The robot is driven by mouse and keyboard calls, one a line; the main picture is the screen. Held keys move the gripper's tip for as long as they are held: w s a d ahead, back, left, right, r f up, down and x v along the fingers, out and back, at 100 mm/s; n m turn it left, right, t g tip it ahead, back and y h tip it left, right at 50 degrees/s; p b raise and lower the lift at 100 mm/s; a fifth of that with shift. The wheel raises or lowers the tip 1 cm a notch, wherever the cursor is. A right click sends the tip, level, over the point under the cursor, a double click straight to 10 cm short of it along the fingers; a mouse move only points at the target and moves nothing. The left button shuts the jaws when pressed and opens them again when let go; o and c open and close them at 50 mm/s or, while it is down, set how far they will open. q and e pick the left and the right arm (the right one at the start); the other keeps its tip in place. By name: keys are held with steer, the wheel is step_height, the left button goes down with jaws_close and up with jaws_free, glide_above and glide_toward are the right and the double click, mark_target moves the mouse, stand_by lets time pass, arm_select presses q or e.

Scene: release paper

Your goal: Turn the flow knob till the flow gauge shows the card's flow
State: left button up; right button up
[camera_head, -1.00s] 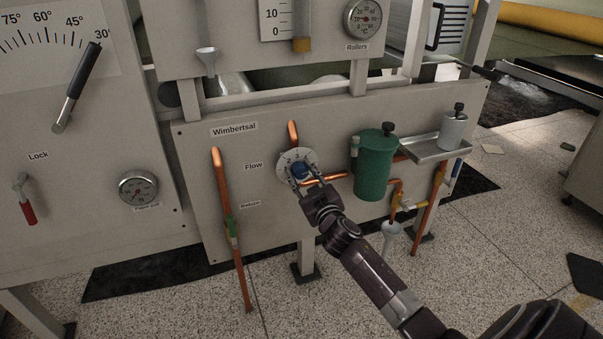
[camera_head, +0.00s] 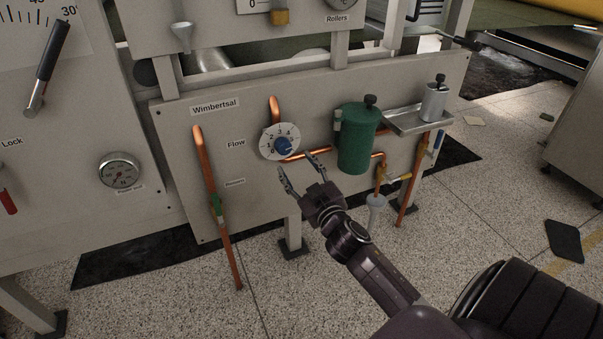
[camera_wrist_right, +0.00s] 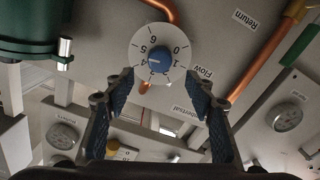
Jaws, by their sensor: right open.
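The flow knob (camera_head: 282,145) is blue and sits on a round white numbered dial (camera_head: 268,152) beside the "Flow" label. In the right wrist view the knob (camera_wrist_right: 160,63) has a white mark on its left side, close to the 4. My right gripper (camera_head: 299,171) is open and empty, just below and in front of the dial, apart from the knob. In the right wrist view its fingers (camera_wrist_right: 160,92) stand wide on both sides below the knob. A round gauge (camera_head: 120,170) is on the left panel; its reading and small label are too small to tell. I see no card.
Copper pipes (camera_head: 212,185) run beside and behind the dial. A black-handled lever (camera_head: 45,65) is far left. The speckled floor below is mostly open.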

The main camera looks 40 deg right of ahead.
steer(key=shift+v, duration=1.5)
